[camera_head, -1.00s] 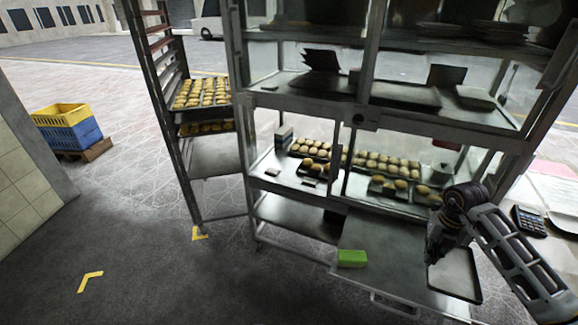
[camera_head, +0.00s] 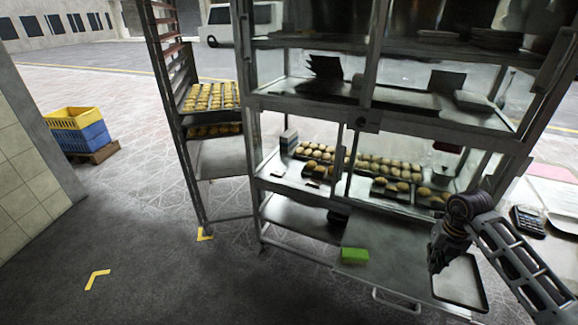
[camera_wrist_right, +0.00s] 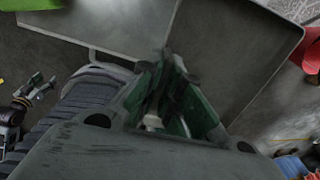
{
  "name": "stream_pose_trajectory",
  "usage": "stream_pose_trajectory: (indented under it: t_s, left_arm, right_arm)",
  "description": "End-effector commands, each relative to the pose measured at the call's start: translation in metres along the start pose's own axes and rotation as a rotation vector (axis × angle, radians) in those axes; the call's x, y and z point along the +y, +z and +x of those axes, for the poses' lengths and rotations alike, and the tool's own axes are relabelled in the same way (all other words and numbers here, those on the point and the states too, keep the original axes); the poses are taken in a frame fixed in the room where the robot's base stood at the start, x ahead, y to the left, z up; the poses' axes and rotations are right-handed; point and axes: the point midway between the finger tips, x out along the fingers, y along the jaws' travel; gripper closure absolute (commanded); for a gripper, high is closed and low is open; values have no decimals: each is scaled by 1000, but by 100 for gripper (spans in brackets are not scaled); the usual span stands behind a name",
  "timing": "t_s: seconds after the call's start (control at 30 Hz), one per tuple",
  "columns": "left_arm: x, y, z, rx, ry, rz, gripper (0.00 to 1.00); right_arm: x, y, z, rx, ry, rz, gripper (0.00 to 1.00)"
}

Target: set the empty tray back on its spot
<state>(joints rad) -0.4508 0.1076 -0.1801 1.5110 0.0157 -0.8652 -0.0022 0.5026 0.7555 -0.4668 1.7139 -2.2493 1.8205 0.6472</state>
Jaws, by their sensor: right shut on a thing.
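The empty tray (camera_head: 462,284) is a dark flat sheet with a thin raised rim, at the lower right of the head view. It also fills the upper right of the right wrist view (camera_wrist_right: 235,55). My right gripper (camera_head: 437,262) is at the tray's left edge, shut on it. In the right wrist view its fingers (camera_wrist_right: 170,90) meet at the tray's edge. The tray overlaps the right part of the grey shelf top (camera_head: 390,258) in the head view; I cannot tell whether they touch.
A green block (camera_head: 354,255) lies on the shelf top's left part. A glass display case (camera_head: 365,125) with buns stands behind. A tray rack (camera_head: 200,140) is left of it. A calculator (camera_head: 528,221) lies on the counter at right. Yellow and blue crates (camera_head: 80,128) stand far left.

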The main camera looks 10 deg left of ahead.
Motion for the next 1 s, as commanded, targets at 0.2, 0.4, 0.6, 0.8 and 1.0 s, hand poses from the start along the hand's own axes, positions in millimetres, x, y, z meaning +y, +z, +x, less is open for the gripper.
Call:
stream_pose_trajectory:
  t_s: [0.2,0.4,0.6,0.8,1.0]
  left_arm:
    - [-2,-12,-2,15,-3,0,40]
    - [-3,-16,-2,21,-4,1,40]
    - [-3,-14,-2,17,-3,0,40]
    - [-1,-4,-1,5,-1,0,40]
    - [0,1,0,-2,0,0,40]
  right_arm:
    - [3,1,0,-1,2,-52,100]
    - [9,2,0,-1,4,-143,100]
    - [17,3,-1,-3,8,-287,100]
    - [28,5,-2,-8,13,-474,100]
    - [38,6,-3,-11,16,-659,100]
